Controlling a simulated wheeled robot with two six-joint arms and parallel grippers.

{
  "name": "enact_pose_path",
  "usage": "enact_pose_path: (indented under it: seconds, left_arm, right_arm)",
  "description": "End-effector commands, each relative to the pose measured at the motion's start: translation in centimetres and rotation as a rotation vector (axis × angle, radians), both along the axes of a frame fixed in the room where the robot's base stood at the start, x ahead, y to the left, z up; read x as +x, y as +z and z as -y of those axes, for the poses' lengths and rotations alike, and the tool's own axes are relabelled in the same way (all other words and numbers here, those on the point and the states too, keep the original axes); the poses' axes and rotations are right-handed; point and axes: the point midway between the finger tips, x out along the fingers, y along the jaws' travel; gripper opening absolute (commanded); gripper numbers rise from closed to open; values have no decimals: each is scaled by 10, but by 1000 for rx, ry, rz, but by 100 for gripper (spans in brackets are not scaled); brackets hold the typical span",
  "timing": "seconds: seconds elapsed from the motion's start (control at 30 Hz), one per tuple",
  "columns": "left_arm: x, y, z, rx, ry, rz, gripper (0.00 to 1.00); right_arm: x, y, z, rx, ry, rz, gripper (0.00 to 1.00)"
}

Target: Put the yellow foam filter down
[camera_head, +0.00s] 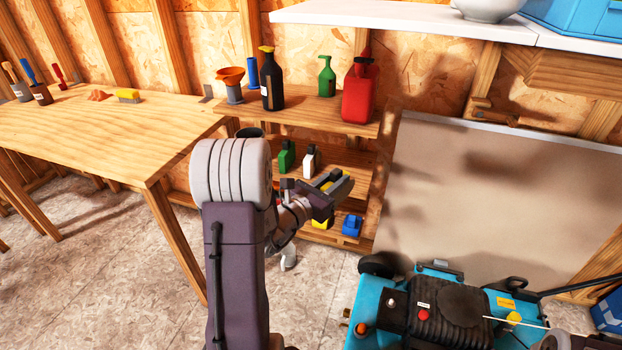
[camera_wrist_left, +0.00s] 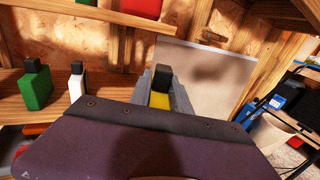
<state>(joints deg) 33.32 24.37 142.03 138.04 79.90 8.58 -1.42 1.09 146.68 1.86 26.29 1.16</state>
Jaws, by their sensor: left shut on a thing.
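My left gripper (camera_head: 335,189) reaches over the lower shelves and is shut on a small yellow bottle with a black cap. In the left wrist view this yellow bottle (camera_wrist_left: 160,100) sits between the grey fingers, its cap upward. It looks like the green and white bottles beside it. In the head view it is mostly hidden by the gripper. I cannot tell whether its base touches the shelf. A yellow block with a grey part (camera_head: 128,96) lies on the workbench; I cannot tell whether it is the foam filter.
A green bottle (camera_head: 286,157) and a white bottle (camera_head: 309,161) stand on the middle shelf. Above are a red jug (camera_head: 359,92) and a black bottle (camera_head: 271,82). The wooden workbench (camera_head: 130,130) has much bare top. A blue mower (camera_head: 440,310) stands at lower right.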

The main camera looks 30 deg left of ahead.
Motion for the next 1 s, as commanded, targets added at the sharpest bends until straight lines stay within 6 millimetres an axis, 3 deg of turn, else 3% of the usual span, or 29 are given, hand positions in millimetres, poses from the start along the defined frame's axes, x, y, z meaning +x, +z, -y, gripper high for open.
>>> enact_pose_path:
  seconds: [0.17,0.5,0.7,0.8,0.9,1.0]
  left_arm:
    - [18,1,-4,2,-4,2,0]
    - [126,-1,-31,1,-4,1,0]
    - [176,-1,-44,-1,-3,-1,0]
    - [193,0,-48,0,-2,0,0]
    - [191,-18,-49,-3,-1,-5,0]
    - [191,-20,-49,-2,-2,-1,0]
  right_arm:
    - [0,0,0,0,0,1,21]
    - [0,-10,0,0,0,0,21]
    - [0,-12,0,0,0,0,21]
    - [0,-13,0,0,0,0,21]
    - [0,-21,0,0,0,0,21]
    - [0,-21,0,0,0,0,21]
